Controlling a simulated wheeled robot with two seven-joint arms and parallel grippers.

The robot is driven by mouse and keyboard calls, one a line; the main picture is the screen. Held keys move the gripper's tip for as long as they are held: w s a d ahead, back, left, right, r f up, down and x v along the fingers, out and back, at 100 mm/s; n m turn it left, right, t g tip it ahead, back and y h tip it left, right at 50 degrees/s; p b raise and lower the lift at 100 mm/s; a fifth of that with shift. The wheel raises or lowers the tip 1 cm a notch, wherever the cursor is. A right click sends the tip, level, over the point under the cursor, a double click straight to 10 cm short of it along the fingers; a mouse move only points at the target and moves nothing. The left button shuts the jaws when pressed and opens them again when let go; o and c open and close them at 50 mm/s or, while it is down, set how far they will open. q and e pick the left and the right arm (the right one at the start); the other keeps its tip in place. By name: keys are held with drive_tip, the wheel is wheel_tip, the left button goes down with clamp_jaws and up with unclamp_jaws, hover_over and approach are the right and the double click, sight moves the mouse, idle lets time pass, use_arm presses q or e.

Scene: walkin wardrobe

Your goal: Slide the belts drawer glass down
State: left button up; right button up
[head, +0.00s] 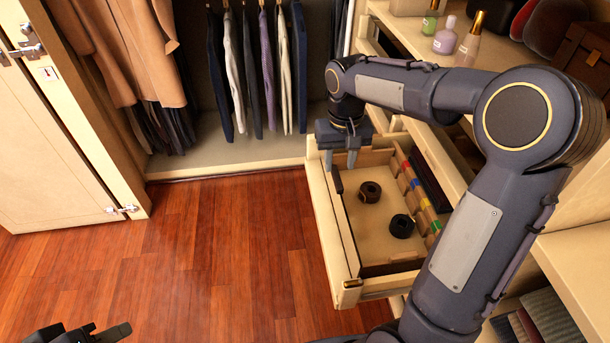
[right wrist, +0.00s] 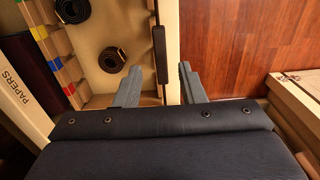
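The belts drawer (head: 346,270) is pulled out on the right side, with two coiled belts inside, one brown (head: 370,191) and one black (head: 402,226). I cannot clearly make out a glass pane over it. A dark bar handle (head: 337,179) lies along the drawer's left side, and it also shows in the right wrist view (right wrist: 159,55). My right gripper (head: 340,160) is over the drawer's far left corner, open, its fingers (right wrist: 160,66) on either side of the bar handle's near end. Contact is not visible. My left gripper (head: 80,335) is partly cut off at the bottom left.
A divider with coloured blocks (head: 418,190) runs along the drawer's right side. Bottles (head: 445,38) stand on the counter above. Hanging clothes (head: 255,70) fill the back. A cabinet door (head: 60,150) stands at left. The wooden floor (head: 220,250) left of the drawer is clear.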

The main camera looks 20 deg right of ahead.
sight(337, 177)
wheel_tip(337, 177, down, 8)
drive_tip(key=shift+w+r+b, duration=0.1)
drive_tip(key=shift+w+b, duration=0.05)
drive_tip(key=shift+b, duration=0.45)
clamp_jaws()
